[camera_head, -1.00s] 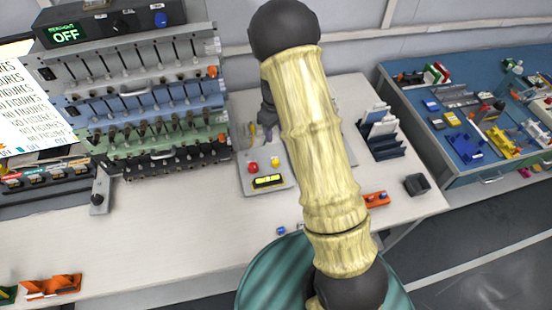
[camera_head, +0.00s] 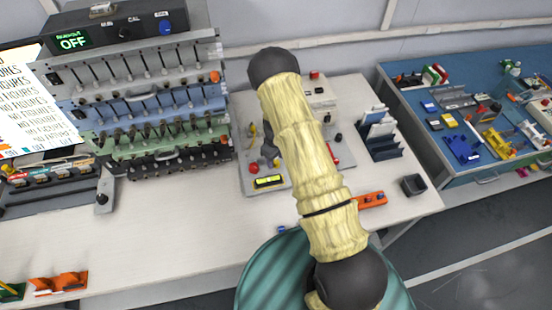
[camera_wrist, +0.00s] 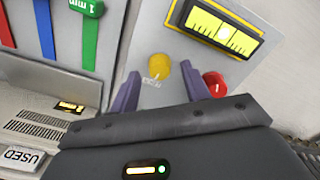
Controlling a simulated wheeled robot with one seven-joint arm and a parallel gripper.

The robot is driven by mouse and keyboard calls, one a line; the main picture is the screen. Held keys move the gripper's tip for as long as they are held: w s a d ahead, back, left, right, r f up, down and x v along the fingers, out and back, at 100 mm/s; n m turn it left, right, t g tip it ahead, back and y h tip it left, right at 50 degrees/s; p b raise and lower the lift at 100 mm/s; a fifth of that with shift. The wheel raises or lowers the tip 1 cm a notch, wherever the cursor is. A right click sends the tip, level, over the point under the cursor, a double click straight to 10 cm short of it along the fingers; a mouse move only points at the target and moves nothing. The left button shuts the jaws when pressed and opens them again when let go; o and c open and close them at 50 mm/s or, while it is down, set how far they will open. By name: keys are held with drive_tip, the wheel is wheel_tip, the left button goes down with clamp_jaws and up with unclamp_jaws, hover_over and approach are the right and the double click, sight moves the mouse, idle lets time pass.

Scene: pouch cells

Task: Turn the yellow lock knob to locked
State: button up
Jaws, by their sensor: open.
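The yellow knob (camera_wrist: 159,68) stands on a light grey panel (camera_wrist: 150,93). In the wrist view it lies between the two purple fingers of my gripper (camera_wrist: 159,70), with a gap on each side. The gripper is open, and I cannot tell how far the tips are above the panel. A red knob (camera_wrist: 214,83) is just right of the right finger. A yellow-lit display (camera_wrist: 222,30) is on the same panel. In the head view my gripper (camera_head: 268,150) is over the panel, by the red knob (camera_head: 253,168) and display (camera_head: 268,181), and largely hides the yellow knob.
A rack of cell channels (camera_head: 150,100) stands left of the panel. Right of my arm are a grey box with a red button (camera_head: 315,76), a dark slotted holder (camera_head: 380,143) and an orange block (camera_head: 371,200).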

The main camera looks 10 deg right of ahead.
drive_tip(key=shift+f, duration=0.7)
drive_tip(key=c, duration=1)
